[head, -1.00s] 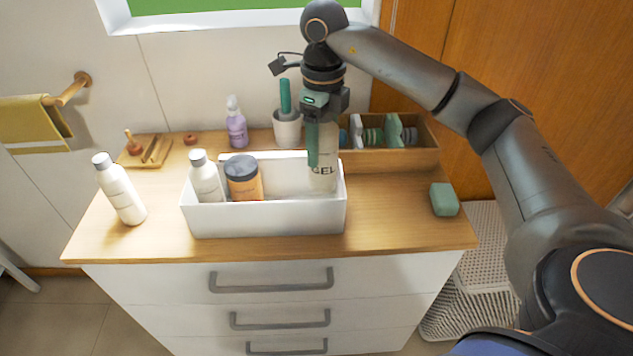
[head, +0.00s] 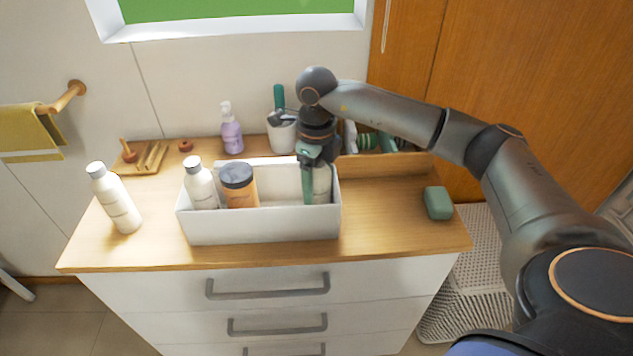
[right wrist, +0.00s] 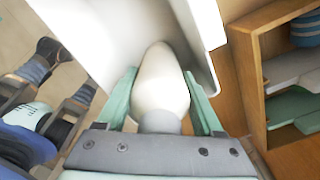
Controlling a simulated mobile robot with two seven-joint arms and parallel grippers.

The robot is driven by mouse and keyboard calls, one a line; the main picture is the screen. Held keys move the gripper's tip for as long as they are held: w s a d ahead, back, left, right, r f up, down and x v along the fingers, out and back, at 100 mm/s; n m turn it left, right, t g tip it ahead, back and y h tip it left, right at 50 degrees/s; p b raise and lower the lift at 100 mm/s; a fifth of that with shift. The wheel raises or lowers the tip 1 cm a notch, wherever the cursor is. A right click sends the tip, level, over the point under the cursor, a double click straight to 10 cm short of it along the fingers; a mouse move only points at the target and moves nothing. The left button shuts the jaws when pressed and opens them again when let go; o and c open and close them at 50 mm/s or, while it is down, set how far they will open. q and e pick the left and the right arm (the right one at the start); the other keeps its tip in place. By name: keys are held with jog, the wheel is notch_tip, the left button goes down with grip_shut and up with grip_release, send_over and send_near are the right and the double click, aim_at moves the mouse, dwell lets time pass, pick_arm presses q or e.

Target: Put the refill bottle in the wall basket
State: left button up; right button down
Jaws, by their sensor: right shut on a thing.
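A pale bottle (head: 322,186) is in the right end of the white basket (head: 262,226) on the cabinet top. Its lower part is hidden behind the basket's front wall; whether it touches the floor cannot be seen. My right gripper (head: 314,182) points down from above and is shut on this bottle near its top. In the right wrist view the bottle (right wrist: 160,85) sits between the green fingers, beside the white basket wall (right wrist: 105,35). My left gripper is not in view.
A white bottle (head: 201,186) and an orange jar (head: 240,190) with a dark lid stand in the basket's left half. Another white bottle (head: 116,202) stands left of it. Behind are a purple pump bottle (head: 231,133) and a wooden box (head: 400,163). A green block (head: 438,203) lies right.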

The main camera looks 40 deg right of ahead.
jog(key=shift+c, duration=0.2)
grip_release()
notch_tip(320, 180, up, 12)
jog(key=shift+r, duration=0.15)
dwell(0.4)
